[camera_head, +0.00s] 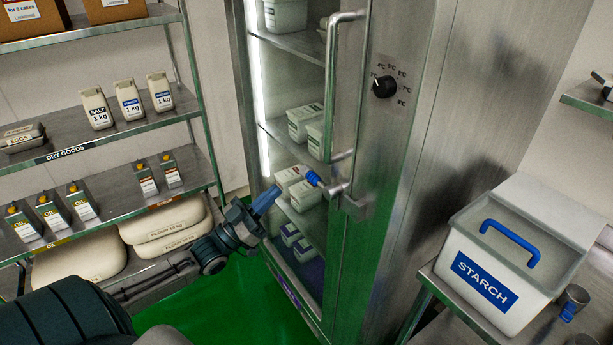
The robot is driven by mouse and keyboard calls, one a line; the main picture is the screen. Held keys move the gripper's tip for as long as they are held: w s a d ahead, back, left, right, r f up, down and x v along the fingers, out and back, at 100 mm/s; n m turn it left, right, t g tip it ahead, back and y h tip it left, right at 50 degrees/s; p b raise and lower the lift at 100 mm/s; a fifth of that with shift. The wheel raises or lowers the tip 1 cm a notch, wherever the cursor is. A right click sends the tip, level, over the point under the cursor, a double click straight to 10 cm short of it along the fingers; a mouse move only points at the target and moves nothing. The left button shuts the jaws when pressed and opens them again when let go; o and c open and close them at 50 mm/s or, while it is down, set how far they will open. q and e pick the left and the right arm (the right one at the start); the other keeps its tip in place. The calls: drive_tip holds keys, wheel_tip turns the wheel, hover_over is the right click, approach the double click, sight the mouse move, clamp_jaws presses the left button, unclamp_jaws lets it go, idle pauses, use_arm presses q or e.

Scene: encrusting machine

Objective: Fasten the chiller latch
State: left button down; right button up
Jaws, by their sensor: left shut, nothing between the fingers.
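The chiller (385,160) is a tall steel cabinet with a glass front in the middle of the head view. A long vertical bar handle (331,85) runs down its door. The chiller latch (328,186) sits below the handle, a metal lever with a blue tip pointing up and left. A metal block (356,207) is just right of its pivot. My left gripper (266,199) is shut and empty, in front of the glass, left of the latch and apart from it. My right gripper is not in view.
A dry goods rack (75,143) with salt packets, oil cartons and flour sacks stands at the left, close to my left arm. A starch bin (505,265) with a blue handle stands on a steel table at the right. A black dial (384,87) is on the chiller.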

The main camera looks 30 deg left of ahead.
use_arm(q)
wheel_tip(320, 180, up, 5)
drive_tip(key=p, duration=0.2)
hover_over(304, 177)
drive_tip(key=s+d, duration=0.1)
drive_tip(key=s, duration=0.2)
drive_tip(key=f, duration=0.1)
drive_tip(key=f+p, duration=0.1)
drive_tip(key=shift+w+d+f, duration=0.2)
drive_tip(key=shift+w+f, duration=0.2)
drive_tip(key=shift+f, duration=0.65)
drive_tip(key=shift+f+n+t+y, duration=0.2)
drive_tip(key=shift+n+t+y, duration=0.1)
drive_tip(key=shift+n+y, duration=0.4)
